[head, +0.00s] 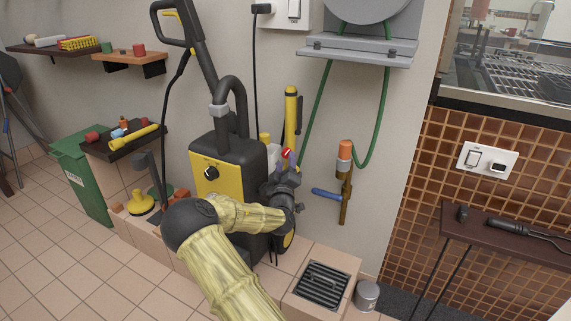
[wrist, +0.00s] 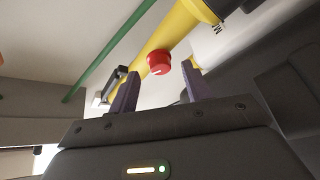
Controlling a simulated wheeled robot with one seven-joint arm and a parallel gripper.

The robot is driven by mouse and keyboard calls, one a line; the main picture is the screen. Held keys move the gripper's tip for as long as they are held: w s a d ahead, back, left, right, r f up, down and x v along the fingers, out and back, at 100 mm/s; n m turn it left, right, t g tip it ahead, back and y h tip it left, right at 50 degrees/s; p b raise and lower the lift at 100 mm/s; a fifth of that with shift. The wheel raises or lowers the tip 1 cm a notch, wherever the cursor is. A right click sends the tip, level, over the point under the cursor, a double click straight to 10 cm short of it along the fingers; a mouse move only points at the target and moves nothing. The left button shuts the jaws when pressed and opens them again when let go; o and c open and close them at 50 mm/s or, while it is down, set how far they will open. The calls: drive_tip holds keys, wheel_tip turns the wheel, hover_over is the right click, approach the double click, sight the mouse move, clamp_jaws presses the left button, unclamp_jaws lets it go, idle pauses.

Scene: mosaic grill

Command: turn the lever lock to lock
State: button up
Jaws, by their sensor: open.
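A round red knob (wrist: 158,62) with a small white mark sits on a yellow wand (wrist: 175,32); it is the likeliest lever lock, though I cannot tell for sure. In the head view the red knob (head: 287,153) shows low on the upright yellow wand (head: 291,110) at the wall. My gripper (wrist: 160,80) is open, with its two purple fingers apart. The knob appears just beyond the fingertips, between them in the picture; I see no contact. In the head view my gripper (head: 288,163) partly hides the wand's lower end.
A yellow and black pressure washer (head: 226,170) stands just left of my gripper. A pipe tap with a blue lever (head: 327,193) and a green hose (head: 384,110) are to the right. A floor drain grate (head: 323,284) lies below.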

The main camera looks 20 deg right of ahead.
drive_tip(key=shift+x, duration=0.9)
drive_tip(key=c, duration=1)
